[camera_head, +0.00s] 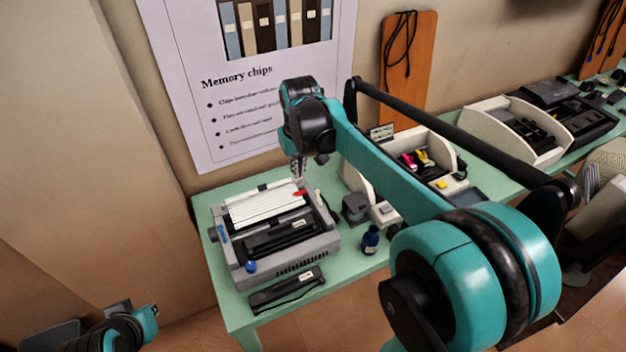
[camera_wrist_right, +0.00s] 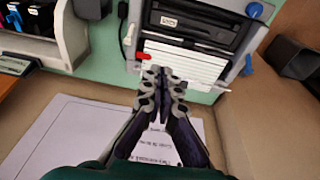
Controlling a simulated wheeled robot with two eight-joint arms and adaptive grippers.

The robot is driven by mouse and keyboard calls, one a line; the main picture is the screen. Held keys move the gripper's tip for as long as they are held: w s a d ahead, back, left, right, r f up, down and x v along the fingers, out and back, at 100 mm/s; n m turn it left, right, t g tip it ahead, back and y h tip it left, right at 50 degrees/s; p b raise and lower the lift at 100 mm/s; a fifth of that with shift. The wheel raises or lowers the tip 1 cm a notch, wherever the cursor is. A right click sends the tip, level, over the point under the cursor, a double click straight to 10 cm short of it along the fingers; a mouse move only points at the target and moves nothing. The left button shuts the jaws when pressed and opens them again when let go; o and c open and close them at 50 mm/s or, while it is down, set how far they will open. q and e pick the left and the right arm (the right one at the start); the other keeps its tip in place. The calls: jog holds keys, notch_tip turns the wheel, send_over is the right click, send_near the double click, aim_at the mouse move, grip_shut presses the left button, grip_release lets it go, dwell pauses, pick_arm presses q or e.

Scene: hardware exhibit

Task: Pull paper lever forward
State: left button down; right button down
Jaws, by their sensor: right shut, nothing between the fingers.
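A grey dot-matrix printer (camera_head: 280,262) stands on the green table, with white fan-fold paper (camera_head: 262,206) along its back part. A small red lever (camera_head: 300,193) sticks up at the paper's right end; it also shows in the right wrist view (camera_wrist_right: 143,56). My right gripper (camera_head: 299,176) points down just behind and above the red lever. In the right wrist view my right gripper (camera_wrist_right: 163,74) has its fingertips together and empty, over the paper edge, close beside the lever. Contact with the lever is not visible. Only part of my left arm shows at the bottom left.
A white bin (camera_head: 437,150) with cartridges stands further right. The wall with a memory chips poster (camera_head: 240,110) is close behind.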

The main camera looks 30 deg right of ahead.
jog(key=g+p, duration=0.2)
send_over(318, 198)
jog(key=w+a, duration=0.4)
notch_tip(318, 198, down, 2)
jog(key=f, duration=0.1)
jog(key=w+d+f+g+p, duration=0.1)
jog(key=w+d+f+g, duration=0.1)
jog(key=w+d+f, duration=0.2)
notch_tip(318, 198, down, 3)
jog(key=shift+w+d+r+g+p, duration=0.15)
jog(key=shift+w+g+p, duration=0.2)
jog(key=shift+w, duration=0.4)
jog(key=b+x, duration=0.2)
jog(key=x, duration=0.7)
jog(key=shift+f, duration=0.25)
jog(key=shift+s+f, duration=0.2)
jog(key=shift+s, duration=0.05)
jog(key=s+r, duration=0.2)
jog(key=s, duration=0.1)
jog(key=shift+a, duration=0.2)
